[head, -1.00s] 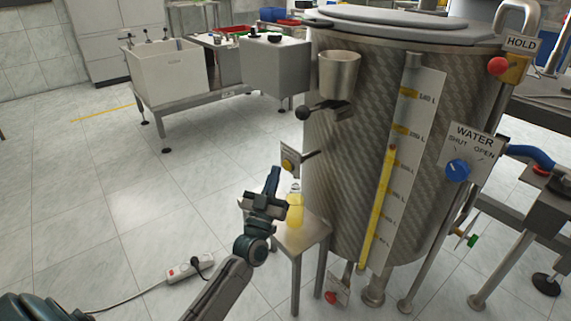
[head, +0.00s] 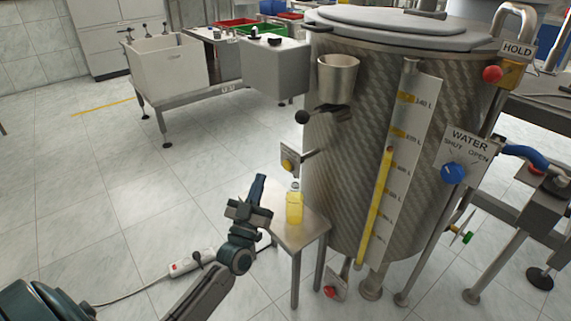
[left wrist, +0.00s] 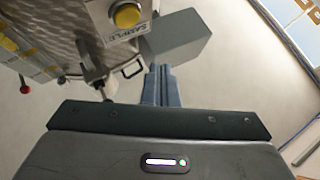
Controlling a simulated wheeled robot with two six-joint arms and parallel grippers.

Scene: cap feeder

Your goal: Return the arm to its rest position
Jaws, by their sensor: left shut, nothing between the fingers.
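My left gripper (head: 257,188) is shut and empty, with its blue fingers together and pointing up in the head view. In the left wrist view the closed fingers (left wrist: 159,85) point away from the camera. The gripper is in the air to the left of a small steel stand (head: 300,236). A bottle of yellow liquid (head: 294,207) stands upright on that stand, apart from the fingers. My right gripper is in neither view.
A large steel tank (head: 350,200) with a level scale stands right of the gripper. A yellow sample button (head: 288,165) and its plate project from it. A power strip (head: 190,263) with a cable lies on the floor. The tiled floor on the left is mostly clear.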

